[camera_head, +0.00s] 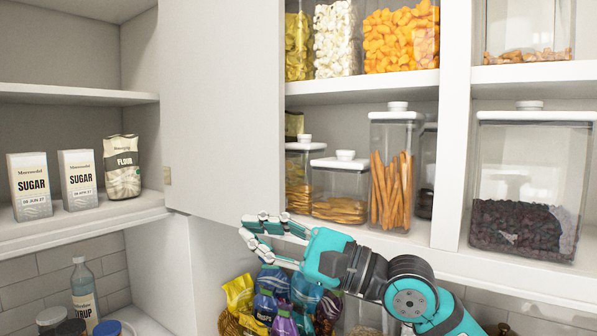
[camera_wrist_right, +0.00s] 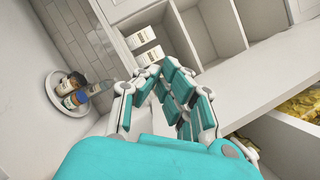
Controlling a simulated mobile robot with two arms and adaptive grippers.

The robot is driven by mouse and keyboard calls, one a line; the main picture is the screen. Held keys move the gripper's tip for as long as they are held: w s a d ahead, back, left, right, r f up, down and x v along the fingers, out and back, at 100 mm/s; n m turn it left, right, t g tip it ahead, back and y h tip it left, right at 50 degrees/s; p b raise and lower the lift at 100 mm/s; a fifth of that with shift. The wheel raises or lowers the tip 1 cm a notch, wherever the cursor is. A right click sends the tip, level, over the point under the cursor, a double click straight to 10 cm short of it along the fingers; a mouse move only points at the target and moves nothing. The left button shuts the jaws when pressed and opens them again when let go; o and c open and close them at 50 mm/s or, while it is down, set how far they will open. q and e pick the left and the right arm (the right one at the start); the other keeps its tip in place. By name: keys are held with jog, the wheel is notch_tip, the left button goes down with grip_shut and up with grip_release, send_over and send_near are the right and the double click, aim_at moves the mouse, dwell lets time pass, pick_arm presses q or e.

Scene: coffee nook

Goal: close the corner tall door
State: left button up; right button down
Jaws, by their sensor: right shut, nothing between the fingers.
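A plain white door panel (camera_head: 222,105), which I take to be the corner tall door, stands open in the head view. It sits between the left shelves and the right shelves. The same gripper shows in the wrist view (camera_wrist_right: 162,100). My left gripper is not in view.
Sugar boxes (camera_head: 78,180) and a flour bag (camera_head: 122,167) stand on the left shelf. Jars of snacks (camera_head: 395,172) fill the right shelves. A basket of colourful packets (camera_head: 270,302) is below my gripper. A syrup bottle (camera_head: 84,295) stands at lower left.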

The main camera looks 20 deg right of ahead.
jog(key=w+d+r+n+t+h, duration=0.1)
jog(key=w+d+r+t+h, duration=0.2)
jog(key=d+h, duration=0.35)
jog(key=w+d+r+t+h, duration=0.25)
jog(key=d+h, duration=0.25)
jog(key=d, duration=0.3)
jog(key=shift+g, duration=0.25)
jog(key=p+x, duration=0.2)
jog(key=x, duration=0.1)
jog(key=p+x, duration=0.2)
jog(key=x, duration=0.2)
jog(key=p+x, duration=0.1)
jog(key=x, duration=0.2)
jog(key=shift+w+a+r+p, duration=0.2)
jog(key=shift+w+r+p, duration=0.1)
jog(key=shift+r+p, duration=0.1)
jog(key=shift+s, duration=0.1)
